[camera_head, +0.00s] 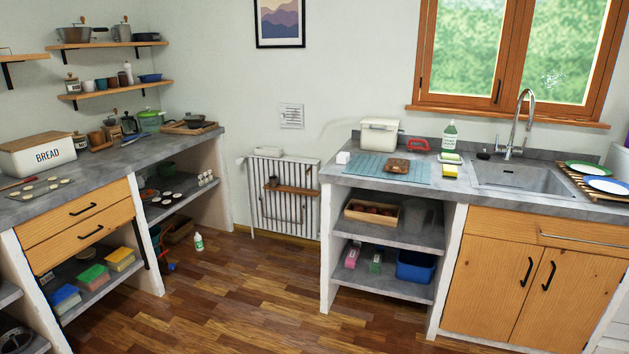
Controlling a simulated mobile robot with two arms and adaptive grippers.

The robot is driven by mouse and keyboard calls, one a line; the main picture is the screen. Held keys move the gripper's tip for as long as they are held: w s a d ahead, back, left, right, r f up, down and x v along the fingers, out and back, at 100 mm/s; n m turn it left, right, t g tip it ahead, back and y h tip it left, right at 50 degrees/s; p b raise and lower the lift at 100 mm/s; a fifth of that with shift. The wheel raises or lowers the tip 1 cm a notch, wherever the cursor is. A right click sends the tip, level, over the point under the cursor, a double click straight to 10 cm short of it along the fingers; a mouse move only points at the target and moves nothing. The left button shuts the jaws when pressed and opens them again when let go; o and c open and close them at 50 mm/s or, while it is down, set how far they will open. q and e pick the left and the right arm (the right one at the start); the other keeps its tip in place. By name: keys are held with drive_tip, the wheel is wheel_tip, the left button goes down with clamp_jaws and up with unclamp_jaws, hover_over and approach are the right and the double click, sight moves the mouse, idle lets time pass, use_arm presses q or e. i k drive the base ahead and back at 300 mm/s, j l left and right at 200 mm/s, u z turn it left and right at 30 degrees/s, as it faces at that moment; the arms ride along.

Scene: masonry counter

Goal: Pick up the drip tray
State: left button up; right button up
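I cannot make out for certain which thing is the drip tray. A shallow pale tray-like piece (268,151) rests on top of the white radiator against the back wall. A flat teal mat (358,166) lies on the right counter, with a brown block-like item (397,166) on it. A slatted wooden rack (576,177) with plates stands right of the sink. Neither of my grippers is in view.
The right counter (340,177) also bears a white bin (379,134), a green bottle (449,136) and the sink (521,180). The left counter holds a bread box (38,154). A small bottle (198,242) stands on the otherwise mostly clear wooden floor (235,290).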

sight(392, 164)
drive_tip(key=i+j, duration=0.1)
drive_tip(key=i, duration=2.1)
drive_tip(key=l+z, duration=0.05)
drive_tip(key=l, duration=0.05)
